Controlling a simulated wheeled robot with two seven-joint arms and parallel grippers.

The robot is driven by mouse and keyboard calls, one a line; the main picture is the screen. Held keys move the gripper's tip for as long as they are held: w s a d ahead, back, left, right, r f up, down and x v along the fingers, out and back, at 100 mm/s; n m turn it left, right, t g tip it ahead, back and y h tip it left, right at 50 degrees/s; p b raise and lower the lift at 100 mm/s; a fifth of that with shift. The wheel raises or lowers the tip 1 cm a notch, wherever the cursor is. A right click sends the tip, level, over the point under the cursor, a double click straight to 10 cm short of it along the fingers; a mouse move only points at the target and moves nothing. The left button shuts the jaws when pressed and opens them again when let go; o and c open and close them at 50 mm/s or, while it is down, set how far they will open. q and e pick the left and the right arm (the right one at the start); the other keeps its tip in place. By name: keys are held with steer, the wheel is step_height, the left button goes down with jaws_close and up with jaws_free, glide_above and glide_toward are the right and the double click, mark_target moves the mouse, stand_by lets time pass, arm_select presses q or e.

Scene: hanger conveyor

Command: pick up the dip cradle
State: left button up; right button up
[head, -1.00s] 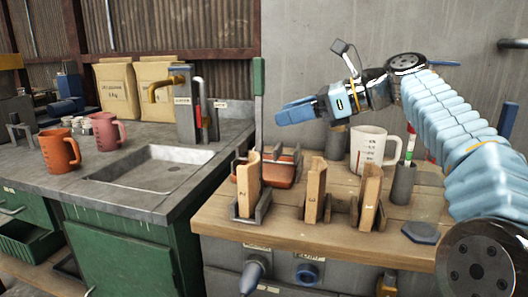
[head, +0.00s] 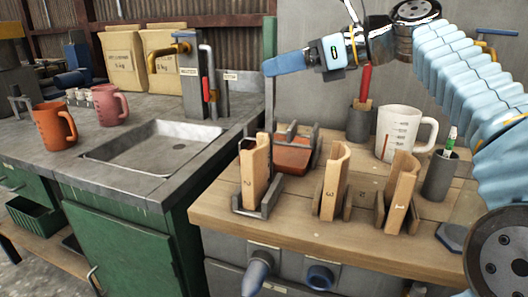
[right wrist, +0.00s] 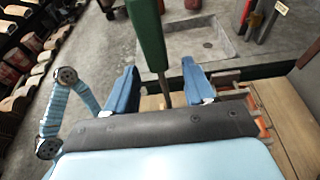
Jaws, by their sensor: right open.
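The dip cradle appears to be the metal frame (head: 240,204) at the front left of the wooden bench, with a thin upright rod and a green handle (head: 270,35). A wooden block marked 2 (head: 255,172) stands in the frame. Its green handle also shows in the right wrist view (right wrist: 147,35). My right gripper (head: 268,67) is open at the handle's lower end. In the right wrist view, its two blue fingers (right wrist: 160,80) are apart, with the handle and rod between them. I cannot tell whether they touch it. My left gripper is not in view.
More wooden blocks (head: 334,182) stand in holders to the right. A brown tray (head: 293,157) sits behind the frame. A white measuring mug (head: 398,133) and a grey cup (head: 440,176) stand further right. A sink (head: 150,148) is on the left counter.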

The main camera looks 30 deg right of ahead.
steer(key=x, duration=0.4)
steer(key=shift+w+a+f, duration=0.1)
steer(key=shift+w+a, duration=0.1)
jaws_close()
